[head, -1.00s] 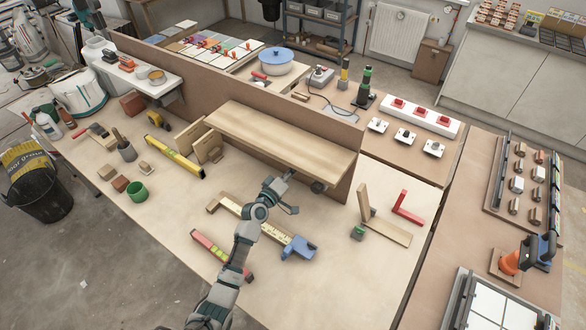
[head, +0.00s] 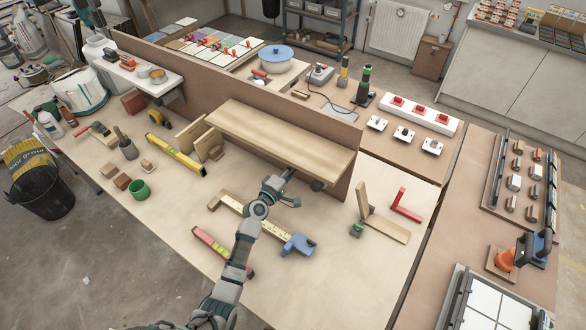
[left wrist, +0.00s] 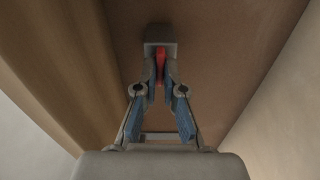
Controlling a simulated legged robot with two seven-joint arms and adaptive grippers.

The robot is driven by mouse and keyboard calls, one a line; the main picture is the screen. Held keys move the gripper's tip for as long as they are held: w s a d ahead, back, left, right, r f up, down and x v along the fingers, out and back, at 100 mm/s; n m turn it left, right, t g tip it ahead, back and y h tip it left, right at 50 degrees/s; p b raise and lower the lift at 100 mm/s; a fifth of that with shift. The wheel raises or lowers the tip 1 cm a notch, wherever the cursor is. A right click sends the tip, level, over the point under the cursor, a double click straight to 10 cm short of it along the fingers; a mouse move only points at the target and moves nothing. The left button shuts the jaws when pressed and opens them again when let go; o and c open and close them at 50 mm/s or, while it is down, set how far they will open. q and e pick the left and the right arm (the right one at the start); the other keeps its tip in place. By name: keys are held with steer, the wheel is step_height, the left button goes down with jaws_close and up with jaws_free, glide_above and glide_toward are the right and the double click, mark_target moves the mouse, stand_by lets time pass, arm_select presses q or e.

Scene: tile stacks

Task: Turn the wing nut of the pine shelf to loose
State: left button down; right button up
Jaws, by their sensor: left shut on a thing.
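The pine shelf (head: 275,135) is a long pale board along the upright brown panel. My left gripper (head: 287,182) reaches up to the shelf's front underside, right of its middle. In the left wrist view, the left gripper (left wrist: 160,82) is shut on a small red part, the wing nut (left wrist: 160,64). The red part stands upright in the picture, in front of a grey square block (left wrist: 160,48) on the brown panel. The fingers hide its sides. In the head view the shelf and gripper hide the nut. My right gripper is not in view.
Below the arm lie a wooden piece with a yellow scale (head: 255,220) and a blue clamp-like part (head: 298,245). A yellow level (head: 175,155) lies left of the shelf; a red angle piece (head: 405,205) lies to the right. The table's front right is clear.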

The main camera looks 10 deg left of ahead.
arm_select(q)
steer(key=shift+a, duration=0.15)
steer(key=c, duration=1.3)
jaws_free()
steer(key=shift+w, duration=0.1)
steer(key=shift+w+f, duration=0.1)
steer(key=v, duration=1.2)
steer(key=shift+a+f, duration=0.1)
steer(key=shift+f, duration=0.05)
